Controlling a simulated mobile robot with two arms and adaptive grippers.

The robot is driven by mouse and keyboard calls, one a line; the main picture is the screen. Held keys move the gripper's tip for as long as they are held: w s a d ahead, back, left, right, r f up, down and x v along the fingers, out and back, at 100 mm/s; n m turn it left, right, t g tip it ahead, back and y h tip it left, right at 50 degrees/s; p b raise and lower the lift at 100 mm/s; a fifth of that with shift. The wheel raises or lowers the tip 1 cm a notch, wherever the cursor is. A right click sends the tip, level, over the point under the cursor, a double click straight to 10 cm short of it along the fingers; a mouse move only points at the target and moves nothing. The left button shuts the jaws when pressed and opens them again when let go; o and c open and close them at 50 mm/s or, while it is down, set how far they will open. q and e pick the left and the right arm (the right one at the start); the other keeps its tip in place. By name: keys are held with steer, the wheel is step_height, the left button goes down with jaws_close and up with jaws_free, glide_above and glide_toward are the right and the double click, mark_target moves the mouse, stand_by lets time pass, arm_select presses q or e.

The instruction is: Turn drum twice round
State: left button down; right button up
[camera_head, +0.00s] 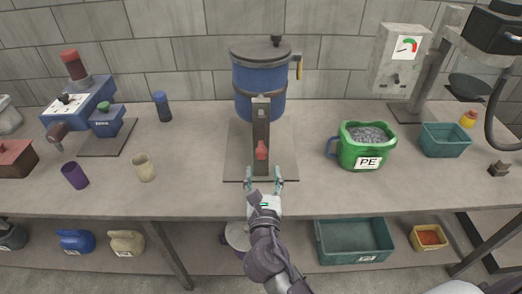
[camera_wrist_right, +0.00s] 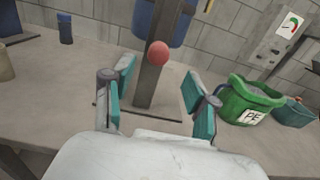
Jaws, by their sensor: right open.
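The blue drum (camera_head: 259,85) with a dark lid stands upright at the back middle of the bench, behind a grey post (camera_head: 261,125) on a flat base plate (camera_head: 236,166). A red knob (camera_head: 261,150) sits on the front of the post; in the right wrist view the red knob (camera_wrist_right: 158,53) shows between the fingers, farther off. Part of the blue drum (camera_wrist_right: 176,22) shows behind the post there. My right gripper (camera_head: 264,178) is open and empty, in front of the post near the bench's front edge, apart from the knob. My left gripper is not in view.
A green bucket of grey pellets marked PE (camera_head: 367,147) stands to the right, with a teal bin (camera_head: 445,140) beyond. A purple cup (camera_head: 75,176), a beige cup (camera_head: 144,168) and a blue machine (camera_head: 82,103) are at left. The bench between cups and base plate is clear.

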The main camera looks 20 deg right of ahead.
mark_target(261, 157)
steer(key=p+x, duration=0.1)
steer(key=x, duration=0.6)
steer(key=shift+w+f, duration=0.1)
steer(key=shift+w, duration=0.35)
steer(key=shift+c, duration=0.4)
jaws_close()
